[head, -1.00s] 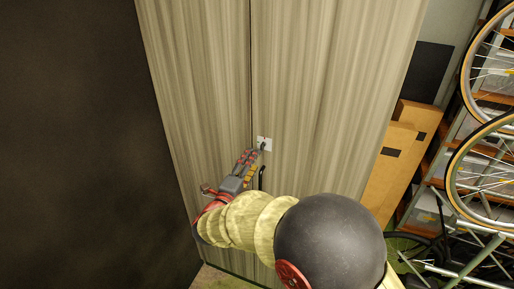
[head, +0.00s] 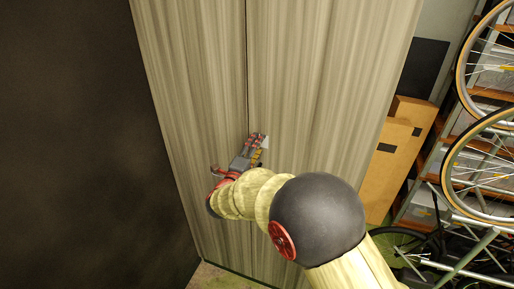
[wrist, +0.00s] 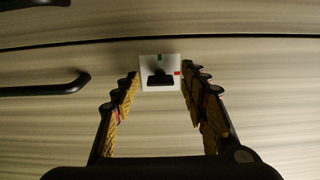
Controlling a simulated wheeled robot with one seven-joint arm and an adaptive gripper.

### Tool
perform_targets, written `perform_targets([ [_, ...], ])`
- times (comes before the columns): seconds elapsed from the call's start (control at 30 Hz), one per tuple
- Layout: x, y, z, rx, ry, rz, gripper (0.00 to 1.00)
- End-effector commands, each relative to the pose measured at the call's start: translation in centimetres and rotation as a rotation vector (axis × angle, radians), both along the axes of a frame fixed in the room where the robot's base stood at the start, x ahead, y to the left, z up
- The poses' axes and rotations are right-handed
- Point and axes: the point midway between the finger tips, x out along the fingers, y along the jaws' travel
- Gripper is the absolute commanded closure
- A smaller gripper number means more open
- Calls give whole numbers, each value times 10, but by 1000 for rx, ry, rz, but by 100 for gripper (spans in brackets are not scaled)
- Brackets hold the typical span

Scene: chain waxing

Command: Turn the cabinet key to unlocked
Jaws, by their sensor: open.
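The cabinet (head: 310,70) is tall, with wood-grain doors. A pale square lock plate (wrist: 148,63) on one door carries a dark key (wrist: 160,80). The key's broad bar lies across the wrist picture, roughly toward a red mark (wrist: 177,73) on the plate's right; a green mark (wrist: 159,57) is at its top. My gripper (wrist: 160,74) is open, one finger on each side of the plate and key. No contact with the key shows. In the head view my gripper (head: 258,141) is at the door and mostly hides the plate.
A dark bar handle (wrist: 45,88) is left of the lock in the wrist view, with another (wrist: 35,3) across the door seam. Right of the cabinet are cardboard boxes (head: 400,160), shelves and bicycle wheels (head: 490,165). A dark wall is at left.

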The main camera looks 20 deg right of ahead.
Motion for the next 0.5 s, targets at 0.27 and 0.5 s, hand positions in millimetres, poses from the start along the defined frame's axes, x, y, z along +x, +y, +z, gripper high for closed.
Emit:
perform_targets([
  [0.27,0,0,0,0,0,0,73],
  [0.5,0,0,1,-1,-1,0,86],
])
